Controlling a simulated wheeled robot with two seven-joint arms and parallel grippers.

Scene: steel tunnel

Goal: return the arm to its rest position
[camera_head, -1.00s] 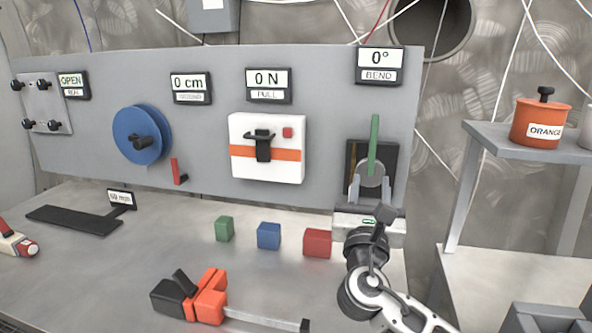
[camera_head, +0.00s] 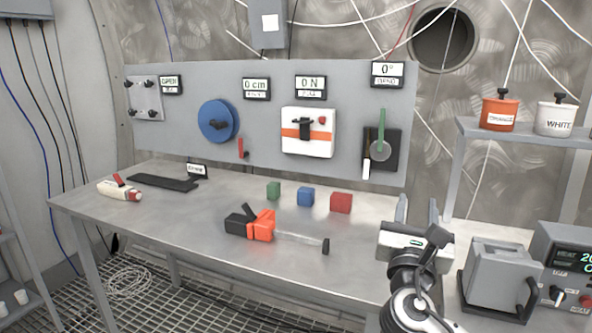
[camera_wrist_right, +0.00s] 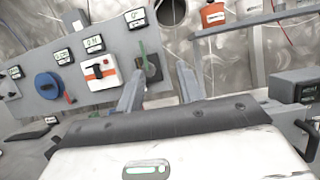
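My right gripper (camera_head: 417,208) is at the lower right in the head view, in front of the bench's right end. Its two grey fingers stand apart and point towards the panel, with nothing between them. The wrist view shows the same open fingers (camera_wrist_right: 158,88). The green lever (camera_head: 382,128) stands upright on its dark plate on the panel, beyond the gripper and apart from it. It also shows in the wrist view (camera_wrist_right: 142,54). The display above it (camera_head: 387,70) reads 0°. My left gripper is not in view.
To the right are a grey box (camera_head: 500,275), an instrument (camera_head: 568,270) and a shelf (camera_head: 480,130) with an orange pot (camera_head: 500,115) and a white pot.

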